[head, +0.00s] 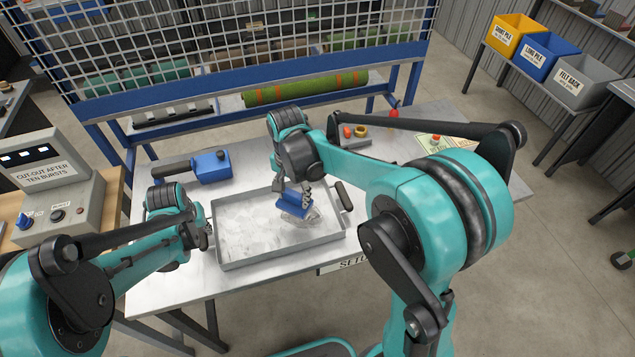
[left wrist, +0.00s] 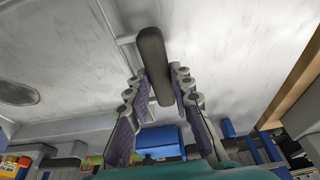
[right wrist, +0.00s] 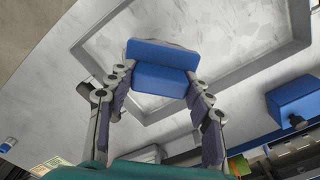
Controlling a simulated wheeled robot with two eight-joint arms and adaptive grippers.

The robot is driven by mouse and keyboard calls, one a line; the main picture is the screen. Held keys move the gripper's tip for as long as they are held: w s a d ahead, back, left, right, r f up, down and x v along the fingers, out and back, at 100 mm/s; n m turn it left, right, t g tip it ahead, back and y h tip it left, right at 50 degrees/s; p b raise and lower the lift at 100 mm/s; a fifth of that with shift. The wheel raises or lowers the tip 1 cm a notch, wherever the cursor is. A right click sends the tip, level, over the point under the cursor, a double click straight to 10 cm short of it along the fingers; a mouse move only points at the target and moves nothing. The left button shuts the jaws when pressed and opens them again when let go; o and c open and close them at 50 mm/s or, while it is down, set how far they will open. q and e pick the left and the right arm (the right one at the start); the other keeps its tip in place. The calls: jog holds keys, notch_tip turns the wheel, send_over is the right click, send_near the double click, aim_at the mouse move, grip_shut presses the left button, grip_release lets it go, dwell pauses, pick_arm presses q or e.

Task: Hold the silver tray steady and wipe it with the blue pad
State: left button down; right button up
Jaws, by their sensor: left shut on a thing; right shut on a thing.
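The silver tray (head: 283,252) lies flat on the metal table, with a dark handle at each short side. My left gripper (head: 207,230) is at the tray's left side. In the left wrist view, its fingers are closed around the dark handle (left wrist: 153,62). My right gripper (head: 300,190) is shut on the blue pad (head: 291,207), low over the right part of the tray. The pad also shows between the fingers in the right wrist view (right wrist: 160,80). A greyish smeared patch (head: 303,222) lies beside the pad; whether the pad touches the tray is hard to tell.
A blue block-like tool (head: 211,167) with a dark handle lies behind the tray. A control box (head: 48,185) stands at the left. A wire-mesh rack (head: 250,50) with turf rolls is behind the table. Small items, including a brass ring (head: 361,131), sit at the back right.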

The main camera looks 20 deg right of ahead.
jog(key=shift+s+a+f, duration=0.1)
jog(key=shift+a+f, duration=0.05)
jog(key=shift+f, duration=3.65)
jog(key=shift+d+f, duration=0.2)
jog(key=shift+d, duration=0.45)
jog(key=shift+c, duration=0.4)
jog(key=shift+d+f, duration=0.1)
jog(key=shift+d, duration=1.4)
jog(key=shift+a, duration=2)
jog(key=shift+w+a, duration=0.15)
jog(key=shift+w, duration=1.3)
jog(key=shift+d+f, duration=0.1)
jog(key=shift+d, duration=2.1)
jog(key=shift+a, duration=2.1)
jog(key=shift+a+r, duration=0.1)
jog(key=shift+r, duration=4.1)
